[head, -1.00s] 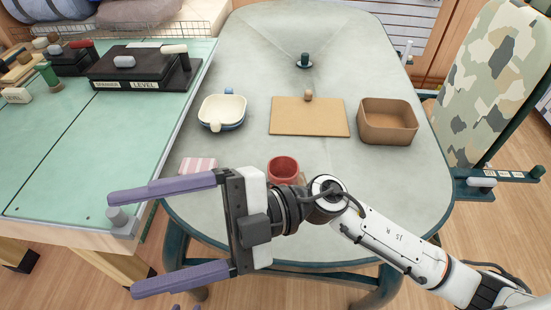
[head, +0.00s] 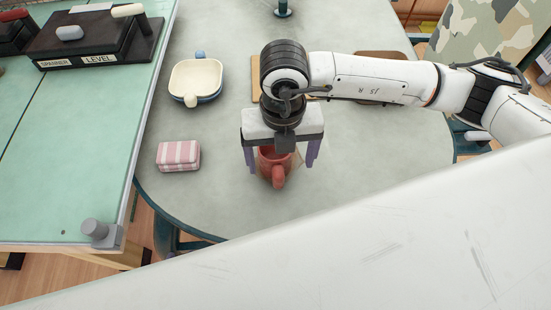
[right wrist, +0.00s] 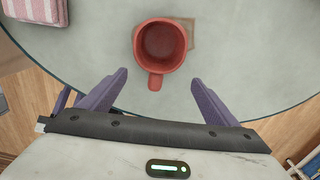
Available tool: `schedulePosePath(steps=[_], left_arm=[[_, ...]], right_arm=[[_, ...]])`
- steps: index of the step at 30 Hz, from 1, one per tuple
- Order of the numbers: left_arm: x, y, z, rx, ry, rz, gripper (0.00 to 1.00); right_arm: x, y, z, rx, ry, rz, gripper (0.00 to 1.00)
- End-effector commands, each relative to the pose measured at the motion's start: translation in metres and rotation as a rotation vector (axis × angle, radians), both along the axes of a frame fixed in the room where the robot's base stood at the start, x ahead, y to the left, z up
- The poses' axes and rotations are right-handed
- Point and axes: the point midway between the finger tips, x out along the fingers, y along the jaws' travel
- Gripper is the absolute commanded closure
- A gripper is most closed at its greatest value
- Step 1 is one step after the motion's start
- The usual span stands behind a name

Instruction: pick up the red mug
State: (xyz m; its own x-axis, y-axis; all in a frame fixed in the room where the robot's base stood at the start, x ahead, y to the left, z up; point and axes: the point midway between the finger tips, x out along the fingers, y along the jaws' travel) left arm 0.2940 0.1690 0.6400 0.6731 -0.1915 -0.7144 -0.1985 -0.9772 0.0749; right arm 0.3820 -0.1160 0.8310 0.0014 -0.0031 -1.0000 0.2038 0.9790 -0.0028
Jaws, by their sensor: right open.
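The red mug (head: 277,170) stands upright on the grey table, its handle toward the front in the head view. In the right wrist view the mug (right wrist: 160,45) shows its open, empty-looking inside, with its handle toward my gripper. My right gripper (head: 280,165) points down above the mug in the head view, with its purple fingers on either side of it. The mug's upper part is partly hidden by the gripper in the head view. My left gripper is not in view.
A board (head: 256,68) and a brown bin (head: 382,55) are partly hidden behind my arm. A green workbench (head: 80,130) adjoins the table (head: 370,170) on the left.

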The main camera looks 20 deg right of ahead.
Motion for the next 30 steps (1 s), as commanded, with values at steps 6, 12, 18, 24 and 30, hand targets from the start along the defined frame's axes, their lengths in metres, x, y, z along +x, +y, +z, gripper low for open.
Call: schedulePosePath(steps=[6, 12, 18, 24, 30], left_arm=[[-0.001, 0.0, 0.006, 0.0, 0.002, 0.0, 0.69], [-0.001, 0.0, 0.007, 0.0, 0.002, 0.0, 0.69], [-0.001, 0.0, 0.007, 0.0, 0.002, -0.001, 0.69], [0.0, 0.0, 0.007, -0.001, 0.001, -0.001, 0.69], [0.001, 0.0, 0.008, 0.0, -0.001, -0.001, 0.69]], right_arm=[[0.0, 0.005, -0.025, 0.0, 0.005, 0.001, 0.17], [0.001, 0.006, -0.05, 0.001, 0.002, 0.001, 0.17], [0.001, 0.007, -0.053, 0.003, 0.0, 0.003, 0.17], [0.001, 0.007, -0.053, 0.003, 0.001, 0.002, 0.39], [0.002, 0.007, -0.052, 0.004, 0.0, 0.002, 0.71]])
